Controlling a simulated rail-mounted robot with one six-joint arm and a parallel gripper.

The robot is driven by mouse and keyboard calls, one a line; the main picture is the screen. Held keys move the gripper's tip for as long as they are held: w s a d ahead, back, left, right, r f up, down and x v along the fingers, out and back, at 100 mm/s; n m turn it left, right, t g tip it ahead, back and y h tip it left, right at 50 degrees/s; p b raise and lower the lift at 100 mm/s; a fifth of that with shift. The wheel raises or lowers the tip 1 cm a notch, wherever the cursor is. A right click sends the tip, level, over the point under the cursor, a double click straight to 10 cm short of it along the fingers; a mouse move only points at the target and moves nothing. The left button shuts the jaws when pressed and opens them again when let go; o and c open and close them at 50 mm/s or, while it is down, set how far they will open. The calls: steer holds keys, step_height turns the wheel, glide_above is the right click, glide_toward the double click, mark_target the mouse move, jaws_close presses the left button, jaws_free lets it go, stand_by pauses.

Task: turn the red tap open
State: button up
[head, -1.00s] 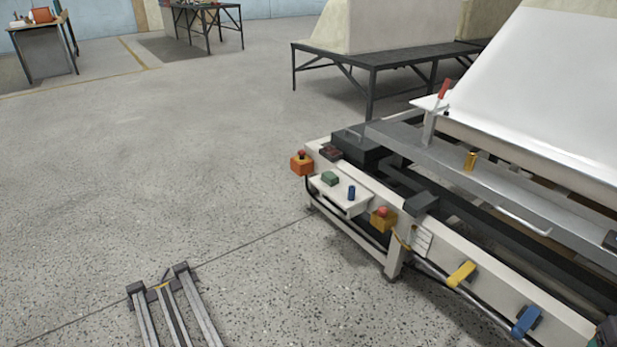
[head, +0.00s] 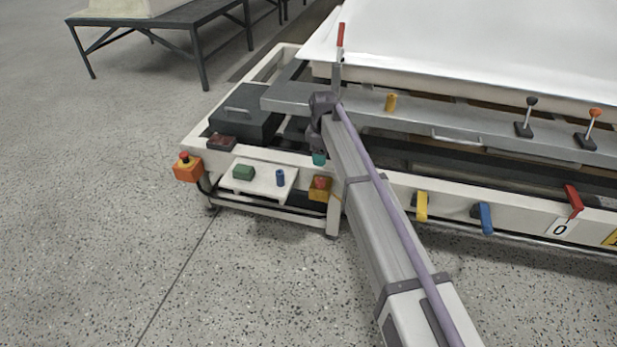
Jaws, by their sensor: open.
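The red tap (head: 573,202) is on the white front rail at the right of the head view. Its red handle slants down to the right, beside a white plate marked "0". My arm reaches up from the bottom right to a dark wrist joint over the rail.
A yellow handle (head: 422,206) and a blue handle (head: 486,218) sit on the rail between arm and tap. A red-handled upright lever (head: 340,35) stands behind the wrist. Two levers, one black-knobbed (head: 531,103) and one orange-knobbed (head: 594,115), stand above. Floor in front is clear.

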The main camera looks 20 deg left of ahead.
mark_target(320, 180)
step_height(320, 180, down, 11)
steer(key=b, duration=1.1)
steer(key=shift+a, duration=0.1)
steer(key=shift+r, duration=0.1)
steer(key=c, duration=0.9)
